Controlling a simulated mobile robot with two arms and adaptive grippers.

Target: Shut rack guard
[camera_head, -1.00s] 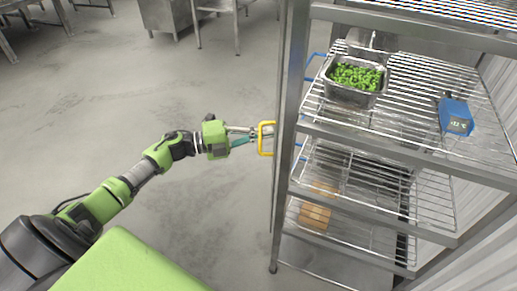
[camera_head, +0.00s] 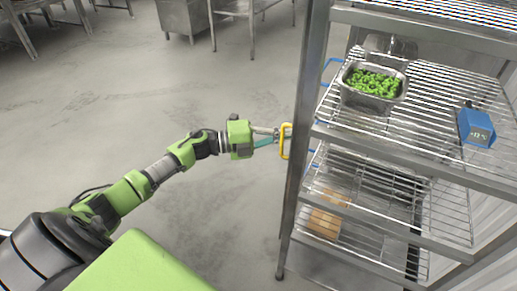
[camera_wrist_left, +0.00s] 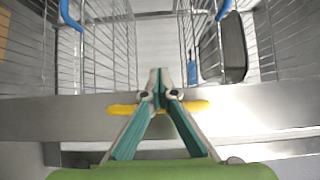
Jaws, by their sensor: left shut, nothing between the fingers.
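The rack guard shows as a grey metal bar (camera_wrist_left: 60,118) across the wrist view, with a yellow handle (camera_wrist_left: 196,106) on it. In the head view the yellow handle (camera_head: 285,141) sticks out from the left side of the rack (camera_head: 299,170), and the guard is nearly edge-on. My left gripper (camera_head: 279,138) is shut and empty at the handle. In the wrist view its closed fingertips (camera_wrist_left: 160,78) overlap the handle's middle and hide it. I cannot tell whether they touch it. My right gripper is not in view.
The upper shelf holds a metal pan (camera_head: 370,103) of green food and a blue device (camera_head: 476,127). A brown block (camera_head: 325,222) sits on a lower shelf. Blue handles (camera_head: 331,66) show at the rack's side. The floor (camera_head: 100,120) left of the rack is clear.

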